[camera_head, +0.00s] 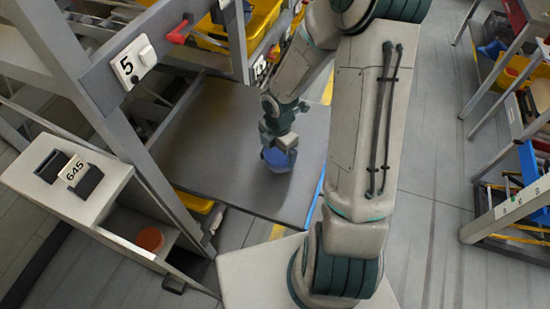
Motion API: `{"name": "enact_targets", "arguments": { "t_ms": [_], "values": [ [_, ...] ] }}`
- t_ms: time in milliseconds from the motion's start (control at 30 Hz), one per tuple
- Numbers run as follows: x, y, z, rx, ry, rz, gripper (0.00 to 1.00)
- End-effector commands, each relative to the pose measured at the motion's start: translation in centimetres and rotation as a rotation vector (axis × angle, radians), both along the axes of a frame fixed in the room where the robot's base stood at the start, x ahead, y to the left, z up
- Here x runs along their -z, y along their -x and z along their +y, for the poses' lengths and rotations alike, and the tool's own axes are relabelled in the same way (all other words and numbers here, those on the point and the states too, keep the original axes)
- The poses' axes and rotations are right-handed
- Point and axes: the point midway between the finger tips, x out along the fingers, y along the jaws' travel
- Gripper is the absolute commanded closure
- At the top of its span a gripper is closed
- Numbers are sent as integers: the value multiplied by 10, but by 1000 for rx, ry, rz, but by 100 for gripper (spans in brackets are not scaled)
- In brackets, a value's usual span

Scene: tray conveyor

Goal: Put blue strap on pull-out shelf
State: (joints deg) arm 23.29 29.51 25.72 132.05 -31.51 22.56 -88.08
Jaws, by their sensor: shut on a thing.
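The blue strap (277,161) is a small rounded blue bundle in my gripper (279,149). My gripper is shut on it and points down, over the pull-out shelf (225,112). The shelf is a flat dark grey panel that sticks out from the rack at the centre. The strap shows over the shelf's right part, and I cannot tell whether it touches the surface. The gripper hides the strap's top. The rest of the visible shelf surface is bare.
Yellow bins (262,22) are behind. Another rack (510,215) stands right, across open floor.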

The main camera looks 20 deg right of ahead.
Motion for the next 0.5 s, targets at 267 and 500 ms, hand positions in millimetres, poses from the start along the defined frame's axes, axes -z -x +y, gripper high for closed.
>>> {"name": "enact_targets", "arguments": {
  "t_ms": [267, 500],
  "values": [
    [24, -3, 7, -2, 0, 2, 35],
    [44, -3, 6, 0, 1, 0, 35]
  ]
}}
